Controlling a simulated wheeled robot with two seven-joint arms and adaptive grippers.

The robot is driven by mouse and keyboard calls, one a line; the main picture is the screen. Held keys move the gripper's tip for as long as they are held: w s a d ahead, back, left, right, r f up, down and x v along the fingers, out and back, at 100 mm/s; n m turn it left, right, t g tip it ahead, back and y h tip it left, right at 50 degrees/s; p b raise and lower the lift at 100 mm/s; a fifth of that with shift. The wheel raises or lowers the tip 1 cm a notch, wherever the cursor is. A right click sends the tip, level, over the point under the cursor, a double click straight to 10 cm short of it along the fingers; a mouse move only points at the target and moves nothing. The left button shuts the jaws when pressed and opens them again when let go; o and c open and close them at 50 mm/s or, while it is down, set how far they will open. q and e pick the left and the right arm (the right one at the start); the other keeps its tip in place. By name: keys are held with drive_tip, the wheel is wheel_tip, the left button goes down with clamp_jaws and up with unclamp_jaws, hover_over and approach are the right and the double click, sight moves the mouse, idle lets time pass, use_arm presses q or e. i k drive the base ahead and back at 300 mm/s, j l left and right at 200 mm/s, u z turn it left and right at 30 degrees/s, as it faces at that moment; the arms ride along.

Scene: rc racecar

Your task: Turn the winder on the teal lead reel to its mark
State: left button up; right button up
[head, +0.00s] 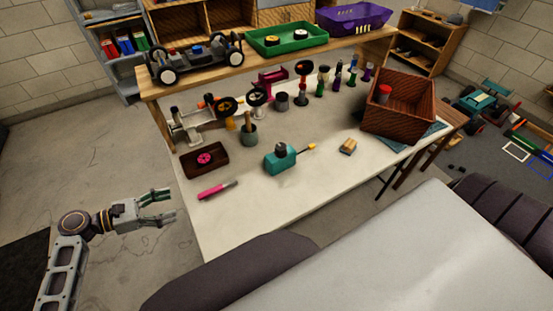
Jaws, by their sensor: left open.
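The teal lead reel (279,160) stands on the pale worktop, near its middle. It is a teal block with a dark grey round part on top and a short rod with a yellow end sticking out to the right. Its mark is too small to make out. My left gripper (168,204) is open and empty, off the left edge of the table, well to the left of the reel and apart from it. My right gripper is not in view.
A small wooden block (348,147) and a wooden crate (420,125) stand right. The front worktop is clear.

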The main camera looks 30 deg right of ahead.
sight(281, 147)
drive_tip(key=l, duration=1.5)
